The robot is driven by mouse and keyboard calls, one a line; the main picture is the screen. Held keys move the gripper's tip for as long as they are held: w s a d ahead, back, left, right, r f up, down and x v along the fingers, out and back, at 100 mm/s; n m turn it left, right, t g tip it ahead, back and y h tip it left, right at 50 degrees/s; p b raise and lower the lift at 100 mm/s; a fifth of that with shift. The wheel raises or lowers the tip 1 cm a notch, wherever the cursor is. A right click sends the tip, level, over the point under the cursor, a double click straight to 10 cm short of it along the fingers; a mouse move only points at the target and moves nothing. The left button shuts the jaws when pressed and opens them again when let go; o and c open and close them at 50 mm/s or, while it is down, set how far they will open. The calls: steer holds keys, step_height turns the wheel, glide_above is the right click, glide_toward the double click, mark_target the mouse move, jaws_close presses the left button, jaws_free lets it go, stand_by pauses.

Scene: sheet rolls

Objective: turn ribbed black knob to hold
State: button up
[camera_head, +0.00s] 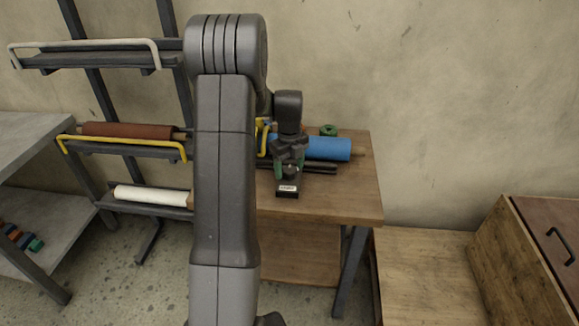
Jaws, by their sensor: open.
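My gripper (291,168) hangs over the wooden table, pointing down, with its fingers apart and green parts showing on both sides. A small black block with a white label (287,188) sits at the table below and in front of the gripper. A dark rounded shape between the fingers may be the ribbed black knob, but it blends with the gripper. I cannot tell its ribs, its setting, or whether the fingers touch it. The label is too small to read.
A blue roll (328,148) lies behind the gripper on the wooden table (350,195), with dark bars beside it. A green ring (328,130) is at the back. A rack on the left holds a brown roll (127,131) and a white roll (150,195). The table's right front is clear.

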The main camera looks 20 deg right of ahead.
mark_target(289, 169)
step_height(289, 169, up, 14)
steer(key=shift+f, duration=0.2)
stand_by(0.4)
step_height(289, 169, down, 14)
steer(key=shift+r, duration=0.1)
stand_by(0.4)
